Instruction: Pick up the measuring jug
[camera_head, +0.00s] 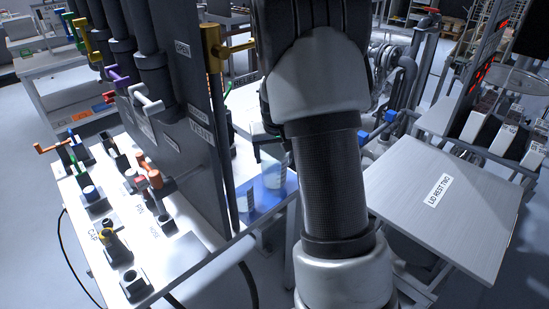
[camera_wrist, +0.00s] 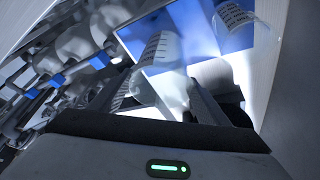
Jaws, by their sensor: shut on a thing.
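The clear measuring jug (camera_wrist: 158,50) with dark scale marks stands between my fingers in the wrist view. My gripper (camera_wrist: 161,82) is shut on it, with one finger on each side. In the head view the jug (camera_head: 275,176) shows small beside my arm, over a blue mat (camera_head: 266,203), and my gripper (camera_head: 267,143) is partly hidden there. I cannot tell whether the jug's base touches the mat.
A second clear graduated vessel (camera_wrist: 236,17) stands on the blue mat near the jug. A dark upright panel (camera_head: 190,110) with coloured valve handles rises to the left. A lid rest table (camera_head: 430,215) lies to the right, its top bare. Pipework stands behind.

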